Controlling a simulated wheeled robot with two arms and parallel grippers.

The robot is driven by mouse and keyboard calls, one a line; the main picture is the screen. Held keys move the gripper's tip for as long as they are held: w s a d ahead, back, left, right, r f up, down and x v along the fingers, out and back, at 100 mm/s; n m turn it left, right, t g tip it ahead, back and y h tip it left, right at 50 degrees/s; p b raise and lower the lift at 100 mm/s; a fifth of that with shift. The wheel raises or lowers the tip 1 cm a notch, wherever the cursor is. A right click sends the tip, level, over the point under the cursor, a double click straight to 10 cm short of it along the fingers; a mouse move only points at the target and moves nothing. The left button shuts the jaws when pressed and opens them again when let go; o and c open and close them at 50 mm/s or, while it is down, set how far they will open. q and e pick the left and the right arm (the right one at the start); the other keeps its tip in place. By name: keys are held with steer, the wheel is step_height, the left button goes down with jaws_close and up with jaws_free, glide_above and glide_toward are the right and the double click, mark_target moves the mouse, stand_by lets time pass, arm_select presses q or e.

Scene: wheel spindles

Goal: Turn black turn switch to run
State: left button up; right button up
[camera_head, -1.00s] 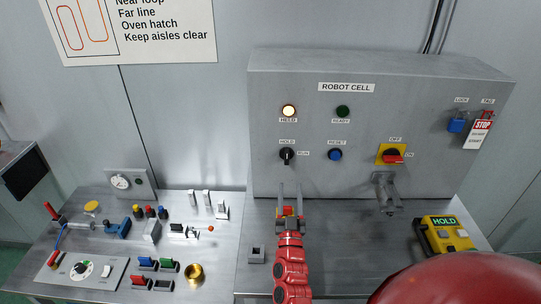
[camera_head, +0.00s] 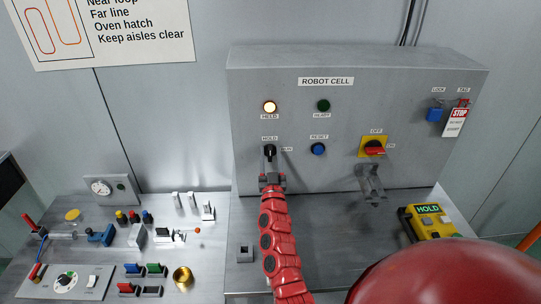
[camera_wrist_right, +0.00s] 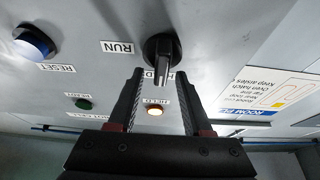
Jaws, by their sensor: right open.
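The black turn switch (camera_head: 270,151) is on the front of the grey ROBOT CELL panel, between the HOLD label above it and the RUN label to its right. In the right wrist view the switch (camera_wrist_right: 162,56) shows its grip bar pointing toward the HOLD label. My right gripper (camera_head: 270,168) is directly in front of the switch. In the right wrist view its two fingers (camera_wrist_right: 158,78) are open and apart, with the switch's bar near the gap between their tips. I cannot tell whether they touch it. My left gripper is not in view.
The panel also has a lit HELD lamp (camera_head: 270,107), a dark green READY lamp (camera_head: 323,105), a blue RESET button (camera_head: 318,149) and a red-yellow OFF/ON switch (camera_head: 374,147). A yellow HOLD box (camera_head: 432,222) stands at right. Small parts crowd the left bench.

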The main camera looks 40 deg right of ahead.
steer(key=shift+w, duration=0.1)
jaws_close()
steer(key=shift+d+m+g+h, duration=0.1)
steer(key=shift+m+g+h, duration=0.2)
steer(key=shift+m, duration=0.2)
steer(key=m+g+h, duration=0.1)
steer(key=m, duration=0.3)
steer(key=m+g+h, duration=0.1)
steer(key=m+g, duration=0.1)
steer(key=m, duration=0.2)
steer(key=m+g+h, duration=0.1)
steer(key=m+g, duration=0.1)
steer(key=m, duration=0.2)
steer(key=shift+s+d+f+m+h, duration=0.2)
steer(key=shift+s+d+m+h, duration=0.1)
steer(key=shift+d, duration=0.1)
steer(key=m, duration=0.1)
steer(key=m+g, duration=0.1)
steer(key=m, duration=0.1)
steer(key=m+g, duration=0.1)
steer(key=m, duration=0.1)
steer(key=shift+d+f, duration=0.1)
steer(key=shift+f, duration=0.2)
steer(key=shift+f+m+g+y, duration=0.15)
steer(key=shift+m+g+y, duration=0.45)
steer(key=shift+m, duration=1.3)
